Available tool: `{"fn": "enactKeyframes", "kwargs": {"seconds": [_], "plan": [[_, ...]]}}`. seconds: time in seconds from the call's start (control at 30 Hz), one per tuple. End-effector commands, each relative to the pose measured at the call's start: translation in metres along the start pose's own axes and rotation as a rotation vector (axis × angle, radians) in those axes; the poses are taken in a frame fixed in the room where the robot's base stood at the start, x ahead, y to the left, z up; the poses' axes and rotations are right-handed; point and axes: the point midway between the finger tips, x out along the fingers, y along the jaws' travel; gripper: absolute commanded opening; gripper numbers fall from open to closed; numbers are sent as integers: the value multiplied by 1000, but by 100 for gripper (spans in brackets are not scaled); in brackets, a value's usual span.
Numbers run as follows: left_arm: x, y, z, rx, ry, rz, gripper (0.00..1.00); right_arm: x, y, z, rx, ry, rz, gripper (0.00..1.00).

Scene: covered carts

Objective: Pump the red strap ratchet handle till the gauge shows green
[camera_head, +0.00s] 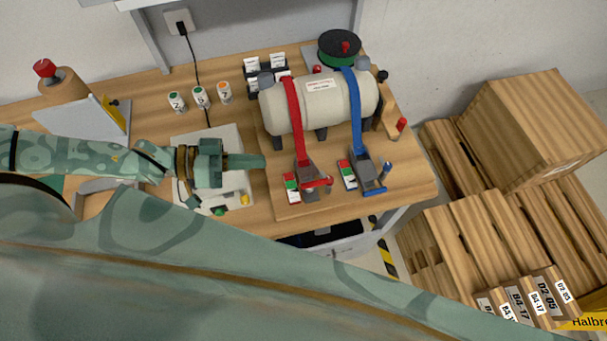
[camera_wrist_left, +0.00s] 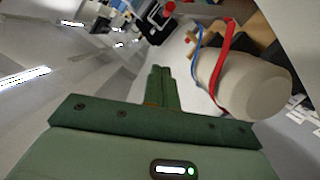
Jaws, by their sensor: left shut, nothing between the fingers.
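The red strap (camera_head: 294,115) runs over a cream tank (camera_head: 319,104) down to a ratchet (camera_head: 309,174) with a red handle (camera_head: 321,183) near the front of the wooden board. A small gauge (camera_head: 291,187) with red, green and white parts sits just left of the ratchet; its reading is too small to tell. My left gripper (camera_head: 263,161) is shut and empty, its fingers pointing right, left of the ratchet and apart from it. In the left wrist view the closed fingers (camera_wrist_left: 160,73) show beside the tank (camera_wrist_left: 250,82) and red strap (camera_wrist_left: 222,75). My right gripper is out of view.
A blue strap (camera_head: 356,105) with its own ratchet (camera_head: 366,170) and gauge (camera_head: 347,175) stands right of the red one. A pale control box (camera_head: 231,142) lies under my left gripper. Wooden crates (camera_head: 535,120) fill the right side.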

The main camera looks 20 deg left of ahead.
Motion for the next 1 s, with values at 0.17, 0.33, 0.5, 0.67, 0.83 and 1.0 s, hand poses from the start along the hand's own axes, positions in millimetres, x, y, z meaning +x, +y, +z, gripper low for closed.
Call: {"fn": "enactKeyframes", "kwargs": {"seconds": [0.17, 0.33, 0.5, 0.67, 0.83, 1.0], "plan": [[25, 2, -1, 5, 1, 4, 0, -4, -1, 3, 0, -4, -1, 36], [62, 2, -1, 4, 1, 5, 0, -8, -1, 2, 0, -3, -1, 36], [97, 2, -1, 5, 0, 3, 0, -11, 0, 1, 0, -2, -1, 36], [104, 1, 25, 0, -4, 1, 0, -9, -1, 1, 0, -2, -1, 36], [106, 1, 37, 2, -3, 1, 0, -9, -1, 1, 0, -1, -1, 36], [107, 1, 40, 4, -3, 1, 0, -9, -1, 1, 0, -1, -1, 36]]}}
